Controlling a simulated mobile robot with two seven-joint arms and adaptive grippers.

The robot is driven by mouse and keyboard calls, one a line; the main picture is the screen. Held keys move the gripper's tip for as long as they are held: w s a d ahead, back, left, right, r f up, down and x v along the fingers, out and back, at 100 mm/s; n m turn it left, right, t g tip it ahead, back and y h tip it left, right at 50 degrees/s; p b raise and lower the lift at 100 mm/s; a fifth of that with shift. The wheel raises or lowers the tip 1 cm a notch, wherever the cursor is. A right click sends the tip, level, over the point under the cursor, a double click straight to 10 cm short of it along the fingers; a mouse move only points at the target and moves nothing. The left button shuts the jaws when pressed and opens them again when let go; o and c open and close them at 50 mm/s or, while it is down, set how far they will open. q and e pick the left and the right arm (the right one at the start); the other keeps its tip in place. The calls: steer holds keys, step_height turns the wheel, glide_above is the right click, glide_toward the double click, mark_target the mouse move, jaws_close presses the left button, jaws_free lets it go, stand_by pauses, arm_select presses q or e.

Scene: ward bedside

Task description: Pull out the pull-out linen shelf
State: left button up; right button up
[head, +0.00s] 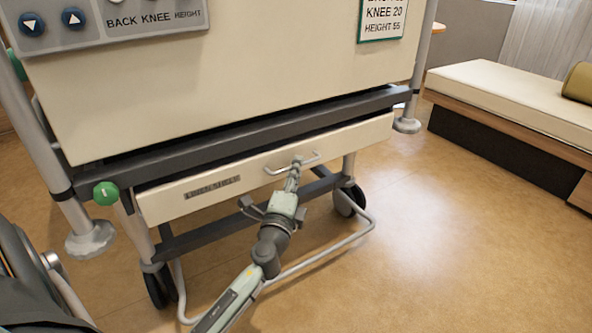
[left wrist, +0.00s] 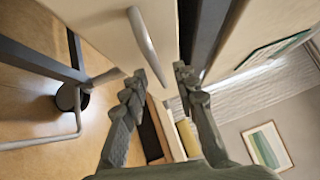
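The linen shelf's long cream front (head: 345,140) sits under the dark rail at the foot of the bed, with a dark label (head: 212,187) on its left part. Its pale bar handle (head: 310,159) is near the middle of the front and also shows in the left wrist view (left wrist: 147,47). My left gripper (head: 297,162) is at the handle in the head view. In the left wrist view its two fingers (left wrist: 160,74) are apart, with the handle just past the tips. I cannot tell whether they touch it. My right gripper is out of view.
The bed's footboard (head: 230,85) stands above the shelf. A green knob (head: 106,193) and bed post (head: 90,238) are at left. Wheels (head: 349,201) and a bent tube (head: 330,248) are below. A padded bench (head: 510,100) stands right; the floor (head: 450,240) before it is clear.

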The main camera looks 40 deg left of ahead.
arm_select(q)
steer(key=shift+w, duration=0.15)
steer(key=shift+c, duration=0.6)
jaws_close()
